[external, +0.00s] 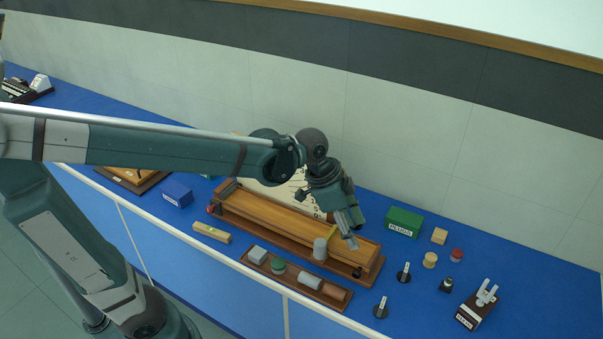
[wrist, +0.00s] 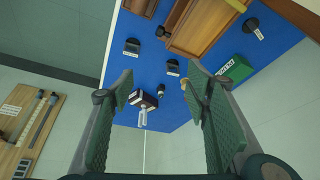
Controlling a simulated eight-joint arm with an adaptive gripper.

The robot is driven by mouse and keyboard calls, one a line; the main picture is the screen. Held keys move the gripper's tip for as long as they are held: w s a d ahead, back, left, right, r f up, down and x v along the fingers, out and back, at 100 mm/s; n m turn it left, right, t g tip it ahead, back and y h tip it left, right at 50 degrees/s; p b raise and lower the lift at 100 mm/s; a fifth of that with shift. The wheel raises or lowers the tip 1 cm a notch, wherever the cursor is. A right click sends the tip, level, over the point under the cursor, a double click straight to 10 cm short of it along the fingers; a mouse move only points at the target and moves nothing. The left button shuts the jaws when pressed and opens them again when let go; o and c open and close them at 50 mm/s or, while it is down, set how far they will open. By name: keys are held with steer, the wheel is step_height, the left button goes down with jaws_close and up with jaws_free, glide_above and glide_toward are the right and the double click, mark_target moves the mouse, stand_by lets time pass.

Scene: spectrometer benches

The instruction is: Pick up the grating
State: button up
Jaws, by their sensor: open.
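I cannot tell which thing is the grating; no label naming it is readable. Two small black pieces with pale labels, one nearer the bench (external: 403,272) and one nearer the front edge (external: 381,308), lie on the blue table. Similar black labelled pieces show in the wrist view (wrist: 132,46). My gripper (external: 350,240) is open over the right part of the long wooden bench, pointing down and right. In the wrist view my gripper (wrist: 160,78) has nothing between its fingers; the table lies beyond them.
A wooden tray (external: 328,299) in front holds several blocks and cylinders. A green box (external: 403,222), small round pieces and a dark box with pale prongs (external: 476,305) stand right. Bare blue table lies between them.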

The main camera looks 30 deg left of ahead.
steer(key=s+d+f+m+g+p, duration=0.1)
steer(key=s+d+m, duration=0.1)
steer(key=d, duration=0.4)
steer(key=s+d+f+m+g, duration=0.1)
steer(key=d+m, duration=0.1)
steer(key=d, duration=0.3)
glide_above(382, 305)
steer(key=a, duration=0.3)
step_height(382, 305, down, 14)
steer(key=shift+w+d+f, duration=0.15)
steer(key=shift+w, duration=0.2)
steer(key=shift+f, duration=0.1)
steer(key=shift+x, duration=1.2)
steer(key=shift+b, duration=0.3)
steer(key=shift+b+x, duration=0.7)
steer(key=shift+x, duration=1.9)
steer(key=shift+w, duration=0.1)
